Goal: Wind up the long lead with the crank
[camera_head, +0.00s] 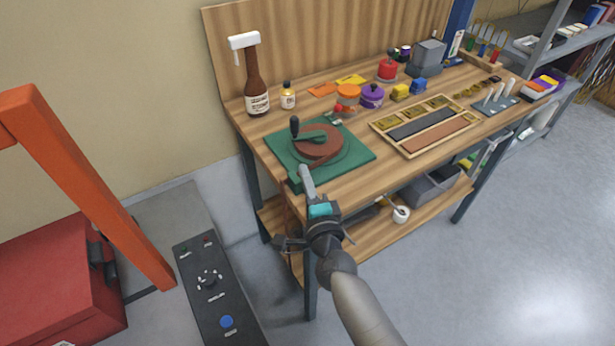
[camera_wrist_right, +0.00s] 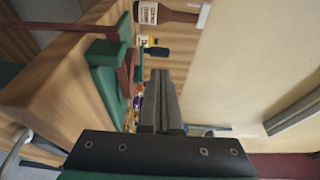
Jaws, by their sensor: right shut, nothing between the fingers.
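The winder is a green base plate (camera_head: 355,153) at the near left corner of the workbench, with a brown coil of lead (camera_head: 318,148) on it. Its green crank arm (camera_head: 310,136) carries an upright black knob (camera_head: 295,125). A loose stretch of brown lead (camera_head: 285,213) hangs below the bench's front edge. The right wrist view shows a green block (camera_wrist_right: 105,52) of the winder, a dark red strip of lead (camera_wrist_right: 60,28) and the dark knob (camera_wrist_right: 155,53). My right gripper (camera_head: 303,170) is shut and empty at the winder's front edge, apart from the knob. My left gripper is out of view.
A brown spray bottle (camera_head: 256,80) and a small bottle (camera_head: 288,95) stand behind the winder. A wooden tray (camera_head: 405,148) lies to its right, with jars (camera_head: 371,96) behind. A dark control panel (camera_head: 210,290) and red box (camera_head: 50,275) are at left.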

